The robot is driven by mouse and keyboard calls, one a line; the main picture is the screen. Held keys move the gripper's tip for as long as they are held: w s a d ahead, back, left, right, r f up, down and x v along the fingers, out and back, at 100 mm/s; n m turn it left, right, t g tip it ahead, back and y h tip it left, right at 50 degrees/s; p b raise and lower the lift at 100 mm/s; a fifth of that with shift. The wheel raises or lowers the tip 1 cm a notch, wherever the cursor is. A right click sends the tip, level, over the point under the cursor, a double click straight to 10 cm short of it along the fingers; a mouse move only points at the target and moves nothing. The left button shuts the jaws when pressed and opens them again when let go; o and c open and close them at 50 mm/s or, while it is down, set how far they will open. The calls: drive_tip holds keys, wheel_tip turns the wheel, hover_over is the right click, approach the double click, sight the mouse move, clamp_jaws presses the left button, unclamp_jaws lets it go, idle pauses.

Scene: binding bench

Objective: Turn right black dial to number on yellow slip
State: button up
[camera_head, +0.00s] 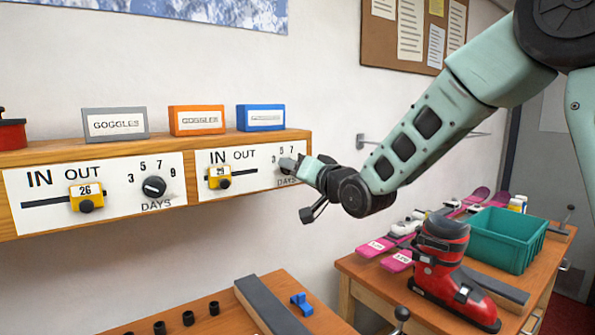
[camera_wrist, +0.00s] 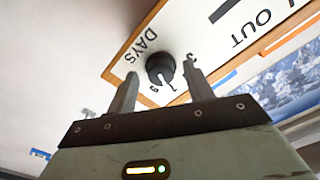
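The right black dial (camera_wrist: 160,68) is on the right white panel (camera_head: 212,194), above the word DAYS.
The right panel has another yellow slider (camera_head: 219,177). Boxes stand on the shelf above. A red ski boot (camera_head: 445,262) and green bin (camera_head: 508,240) occupy the right bench.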

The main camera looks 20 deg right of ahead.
drive_tip(key=b+v, duration=0.4)
drive_tip(key=v, duration=1.3)
drive_tip(key=shift+s, duration=0.2)
drive_tip(key=s+a+f+n+g+h, duration=0.1)
drive_tip(key=s+a+f+n+g, duration=0.15)
drive_tip(key=f, duration=0.35)
drive_tip(key=s+a+f+n+g+h, duration=0.1)
drive_tip(key=s+a+f+g, duration=0.2)
drive_tip(key=a+f+g, duration=0.15)
drive_tip(key=s+a+f+n+g, duration=0.2)
drive_tip(key=s+f+g, duration=0.1)
drive_tip(key=f, duration=0.3)
drive_tip(key=s+a+f+n+g+h, duration=0.1)
drive_tip(key=s+f+n+g, duration=0.1)
drive_tip(key=s, duration=0.6)
drive_tip(key=s+a+f+n+g+h, duration=0.1)
drive_tip(key=s+f+n+g+h, duration=0.1)
drive_tip(key=s, duration=0.6)
wheel_tip(320, 180, down, 2)
drive_tip(key=n+g, duration=0.1)
drive_tip(key=g, duration=0.2)
drive_tip(key=shift+s+a, duration=0.35)
drive_tip(key=shift+s, duration=0.05)
drive_tip(key=shift+f, duration=0.15)
idle(0.7)
